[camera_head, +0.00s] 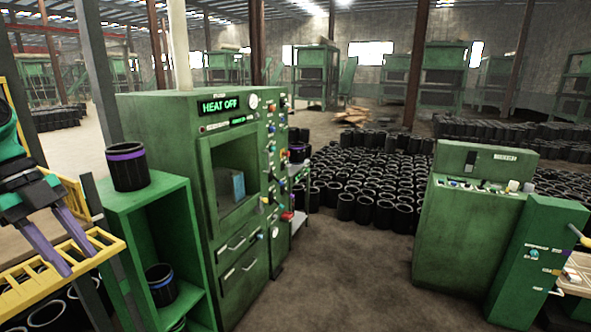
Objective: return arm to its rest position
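My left gripper (78,262) comes in at the left edge of the head view. Its two purple-grey fingers are spread apart with nothing between them, and they point down and to the right. The fingers overlap a yellow slatted rack (40,288) in the picture; I cannot tell whether they touch it. My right gripper is not in view. A black rubber sleeve with a purple band (126,168) stands upright on top of a green shelf (165,205), to the right of my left gripper and apart from it.
A green oven-like machine (175,130) reading "HEAT OFF" stands right of the shelf. Another sleeve with a blue band (161,285) sits inside the shelf. A green console (465,235) stands at the right. Many sleeves (365,185) cover the floor behind. The floor (345,275) between the machines is clear.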

